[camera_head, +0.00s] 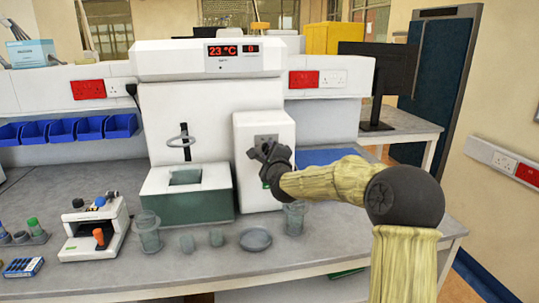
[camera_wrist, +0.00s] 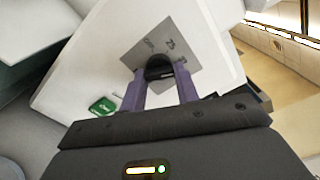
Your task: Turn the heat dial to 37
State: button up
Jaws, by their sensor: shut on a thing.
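The white machine (camera_head: 217,112) stands on the bench, and its red display (camera_head: 222,50) reads 23 °C. The heat dial (camera_wrist: 157,67) is a dark round knob on a grey plate (camera_wrist: 190,50) on the machine's right-hand box, with small marks around it. In the head view my gripper (camera_head: 263,153) is up against the front of this box and hides most of the dial. In the wrist view my gripper (camera_wrist: 161,84) has its two purple fingers on either side of the dial, shut on it. The plate looks tilted in the wrist view.
A green switch or label (camera_wrist: 103,106) is low on the box front. A small white device (camera_head: 96,228) is further left. A monitor (camera_head: 377,80) stands at the back right.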

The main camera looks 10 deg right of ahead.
jog(key=shift+f, duration=0.15)
jog(key=o, duration=1)
jog(key=s+b, duration=0.1)
jog(key=s, duration=1.6)
jog(key=shift+s, duration=0.25)
